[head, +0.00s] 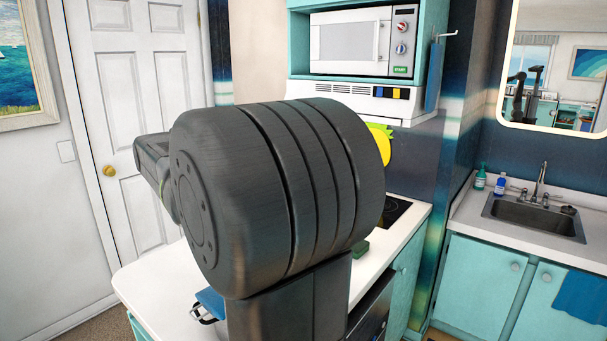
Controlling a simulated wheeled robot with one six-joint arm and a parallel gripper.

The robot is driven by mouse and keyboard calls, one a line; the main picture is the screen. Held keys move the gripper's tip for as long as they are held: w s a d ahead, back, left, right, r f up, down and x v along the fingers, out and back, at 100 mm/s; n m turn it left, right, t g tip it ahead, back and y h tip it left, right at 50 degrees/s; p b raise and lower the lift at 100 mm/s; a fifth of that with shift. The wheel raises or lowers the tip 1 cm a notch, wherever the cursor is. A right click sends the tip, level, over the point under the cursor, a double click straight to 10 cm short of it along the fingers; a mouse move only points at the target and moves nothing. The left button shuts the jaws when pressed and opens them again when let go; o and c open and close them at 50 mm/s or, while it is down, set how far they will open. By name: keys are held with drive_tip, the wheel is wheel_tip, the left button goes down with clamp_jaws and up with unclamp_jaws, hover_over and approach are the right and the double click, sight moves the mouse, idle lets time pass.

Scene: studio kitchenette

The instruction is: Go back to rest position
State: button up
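My arm fills the middle of the head view, with a large dark joint in front and a dark link reaching back to the left. My gripper does not show; it is out of frame or hidden behind my arm. I cannot see whether it is open or holds anything.
My arm stands over a white counter (143,283) and hides much of it. A blue item (210,302) and a green item (361,248) show partly there. A microwave (350,42) is behind, a white door (138,80) left, a sink (535,216) and mirror (590,85) right.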

drive_tip(key=shift+a+f, duration=0.1)
drive_tip(key=shift+f, duration=0.6)
drive_tip(key=shift+w, duration=0.1)
